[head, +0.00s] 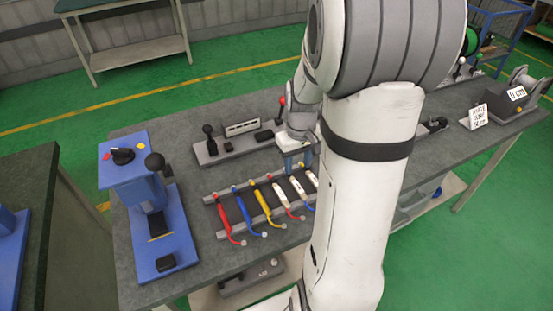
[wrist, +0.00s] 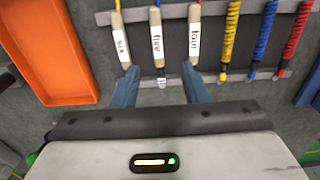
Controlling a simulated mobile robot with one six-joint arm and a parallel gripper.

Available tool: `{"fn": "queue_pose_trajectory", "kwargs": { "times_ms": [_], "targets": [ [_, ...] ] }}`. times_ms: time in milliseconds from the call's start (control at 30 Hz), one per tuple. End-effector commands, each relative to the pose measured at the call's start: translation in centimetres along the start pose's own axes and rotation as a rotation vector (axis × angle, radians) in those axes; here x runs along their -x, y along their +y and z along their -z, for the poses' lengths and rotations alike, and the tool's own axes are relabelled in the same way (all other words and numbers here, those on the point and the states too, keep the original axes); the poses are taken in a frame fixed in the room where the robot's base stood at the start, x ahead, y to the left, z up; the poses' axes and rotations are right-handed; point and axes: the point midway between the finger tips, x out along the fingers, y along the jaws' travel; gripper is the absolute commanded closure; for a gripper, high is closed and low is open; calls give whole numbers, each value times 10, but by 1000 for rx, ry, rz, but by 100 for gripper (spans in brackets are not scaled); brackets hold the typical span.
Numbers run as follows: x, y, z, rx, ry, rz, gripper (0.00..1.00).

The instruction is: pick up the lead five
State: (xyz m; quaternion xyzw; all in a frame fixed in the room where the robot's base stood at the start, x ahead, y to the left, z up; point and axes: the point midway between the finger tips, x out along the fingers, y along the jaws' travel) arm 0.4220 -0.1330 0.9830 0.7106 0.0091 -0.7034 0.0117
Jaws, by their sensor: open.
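The lead five (wrist: 157,42) is a white-labelled lead lying on the rack between the leads four (wrist: 195,38) and six (wrist: 120,40). In the head view, lead five (head: 298,189) is in the row's right part, under my gripper (head: 298,162). In the wrist view, my gripper (wrist: 159,70) is open and empty. Its two blue fingers show on either side of lead five's lower end. I cannot tell how far above the lead the fingertips are.
Yellow (head: 261,205), blue (head: 241,212) and red (head: 222,215) leads lie on the same rack (head: 209,199). An orange tray (wrist: 45,94) shows at the wrist view's left. A blue machine (head: 150,200) stands at the bench's left, and a grey lever device (head: 228,148) behind the rack.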

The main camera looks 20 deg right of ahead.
Motion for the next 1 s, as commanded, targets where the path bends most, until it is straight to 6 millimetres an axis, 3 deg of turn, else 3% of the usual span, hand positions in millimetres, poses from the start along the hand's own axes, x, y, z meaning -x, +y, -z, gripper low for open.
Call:
{"fn": "queue_pose_trajectory", "kwargs": {
  "times_ms": [167, 700, 1000],
  "targets": [
    [-15, 8, 3, 3, -14, 5, 59],
    [-80, 3, 3, 4, -14, 6, 59],
    [-85, 3, 3, 4, -11, 4, 59]
  ]
}}
